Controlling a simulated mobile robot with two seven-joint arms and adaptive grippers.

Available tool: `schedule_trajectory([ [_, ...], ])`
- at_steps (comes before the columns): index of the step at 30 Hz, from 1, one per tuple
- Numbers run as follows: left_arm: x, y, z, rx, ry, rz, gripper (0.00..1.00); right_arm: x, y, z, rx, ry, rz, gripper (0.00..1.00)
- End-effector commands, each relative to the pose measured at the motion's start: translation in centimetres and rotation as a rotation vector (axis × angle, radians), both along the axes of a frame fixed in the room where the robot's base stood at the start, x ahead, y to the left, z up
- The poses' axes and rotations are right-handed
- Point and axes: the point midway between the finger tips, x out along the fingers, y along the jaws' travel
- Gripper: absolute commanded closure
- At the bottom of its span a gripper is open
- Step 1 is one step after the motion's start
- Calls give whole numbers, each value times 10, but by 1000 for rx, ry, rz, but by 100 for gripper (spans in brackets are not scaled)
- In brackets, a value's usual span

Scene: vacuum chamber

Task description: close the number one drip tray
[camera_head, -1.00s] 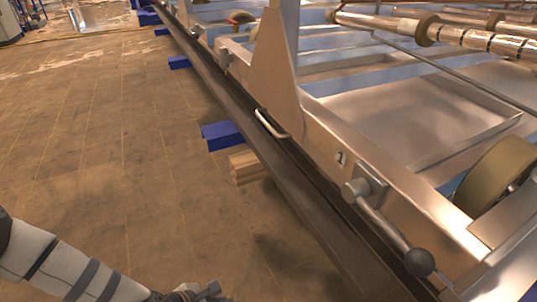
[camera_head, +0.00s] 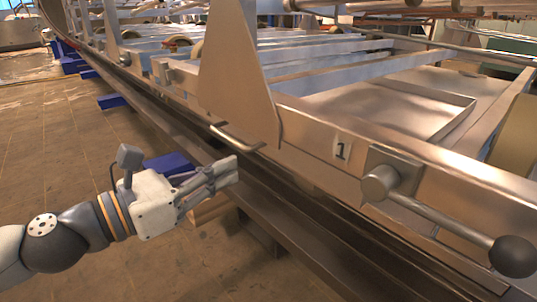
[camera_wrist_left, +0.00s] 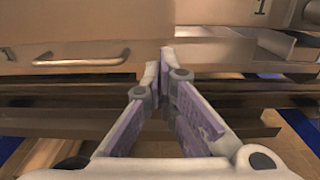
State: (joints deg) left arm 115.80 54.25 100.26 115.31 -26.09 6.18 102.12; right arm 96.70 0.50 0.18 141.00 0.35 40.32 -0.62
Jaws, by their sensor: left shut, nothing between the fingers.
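A black number 1 label (camera_head: 343,151) is on the long metal front rail (camera_head: 300,125); it also shows at the top of the left wrist view (camera_wrist_left: 262,6). Left of it, low on the front, is a bent metal bar handle (camera_head: 235,138), which also shows in the left wrist view (camera_wrist_left: 82,60). A shallow metal tray area (camera_head: 390,105) lies behind the rail; I cannot tell how far the drip tray stands out. My left gripper (camera_head: 236,168) is shut and empty, just below and in front of the handle, apart from it. It also shows in the left wrist view (camera_wrist_left: 163,66). My right gripper is not in view.
A metal lever with a black ball knob (camera_head: 512,256) sticks out right of the label. An upright triangular metal plate (camera_head: 240,85) rises by the handle. A dark rail (camera_head: 290,228) runs low along the front. Blue blocks (camera_head: 112,101) stand on the floor at left.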

Motion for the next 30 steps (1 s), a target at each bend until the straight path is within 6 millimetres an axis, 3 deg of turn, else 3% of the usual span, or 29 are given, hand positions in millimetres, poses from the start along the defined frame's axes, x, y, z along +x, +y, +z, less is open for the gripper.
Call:
schedule_trajectory([
  [12, 50, -70, -2, 4, 0, 0, 100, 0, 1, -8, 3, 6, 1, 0],
  [20, 61, -84, -2, 3, 2, 2, 100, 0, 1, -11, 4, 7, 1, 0],
  [30, 57, -87, -1, 2, 3, -1, 100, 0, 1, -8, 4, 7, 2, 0],
])
